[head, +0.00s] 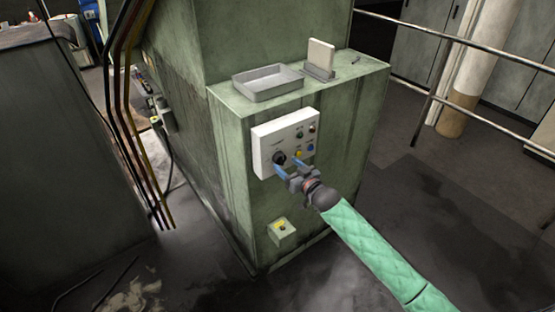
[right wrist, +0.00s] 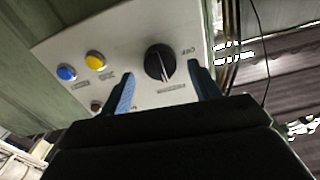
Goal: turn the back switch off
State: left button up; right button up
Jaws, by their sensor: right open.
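A black rotary switch (head: 279,158) sits at the lower left of the white control panel (head: 265,139) on the green machine. In the right wrist view the same switch (right wrist: 158,62) shows as a round knob with a pale line across it, near a small label too blurred to read. My right gripper (head: 288,166) is open in front of the panel. Its two blue fingers (right wrist: 164,90) stand on either side of the knob's position in the right wrist view, with no clear contact. My left gripper is not in view.
The panel also has a yellow button (right wrist: 95,62) and a blue button (right wrist: 66,73) beside the switch. A grey tray (head: 268,92) lies on the machine's top. A small yellow-marked box (head: 281,229) is lower on its front. A metal railing (head: 440,40) runs at right.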

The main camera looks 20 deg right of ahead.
aim_at(283, 161)
jog(key=x, duration=0.2)
jog(key=shift+w+b, duration=0.25)
jog(key=shift+b, duration=0.1)
jog(key=shift+w+a+m, duration=0.2)
jog(key=shift+w+m, duration=0.05)
jog(key=shift+m, duration=0.85)
jog(key=m, duration=0.3)
jog(key=shift+s, duration=0.1)
jog(key=m+p, duration=0.2)
jog(key=m, duration=0.2)
jog(key=shift+r, duration=0.15)
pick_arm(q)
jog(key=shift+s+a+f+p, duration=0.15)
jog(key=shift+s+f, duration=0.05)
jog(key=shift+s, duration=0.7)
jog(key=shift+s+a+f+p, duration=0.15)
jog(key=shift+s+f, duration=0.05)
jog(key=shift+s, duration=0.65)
pick_arm(e)
jog(key=shift+m, duration=0.9)
